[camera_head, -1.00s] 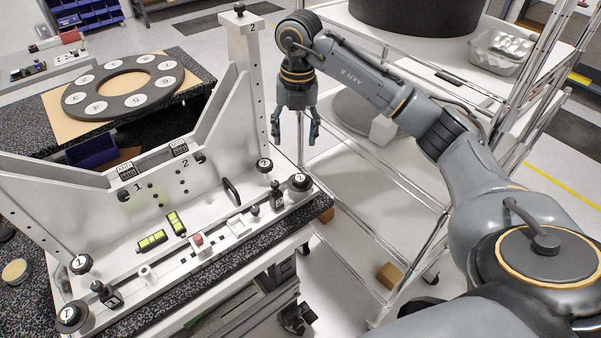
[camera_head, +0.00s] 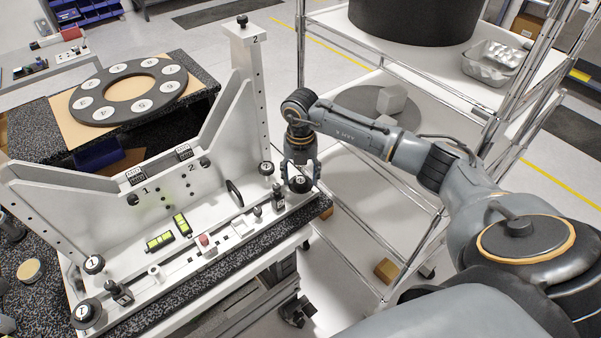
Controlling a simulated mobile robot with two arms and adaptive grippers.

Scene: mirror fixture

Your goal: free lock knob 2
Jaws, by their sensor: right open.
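A round black knob with a white cap marked 2 (camera_head: 300,184) sits at the right end of the white fixture (camera_head: 215,205). My right gripper (camera_head: 300,177) points down at this knob, its open fingers on either side of it. I cannot tell whether the fingers touch it. A smaller black knob marked 2 (camera_head: 266,168) sits just behind and left of it. Another black knob (camera_head: 242,20) tops the tall post, which bears a 2. Which of these is the lock knob is not plain. My left gripper is not in view.
A dark clamp (camera_head: 277,195) stands close left of the end knob. A black loop handle (camera_head: 235,193) and a red-topped block (camera_head: 204,243) are along the fixture. A wire-frame cart (camera_head: 365,230) stands close on the right. A dark ring with numbered discs (camera_head: 128,90) lies behind.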

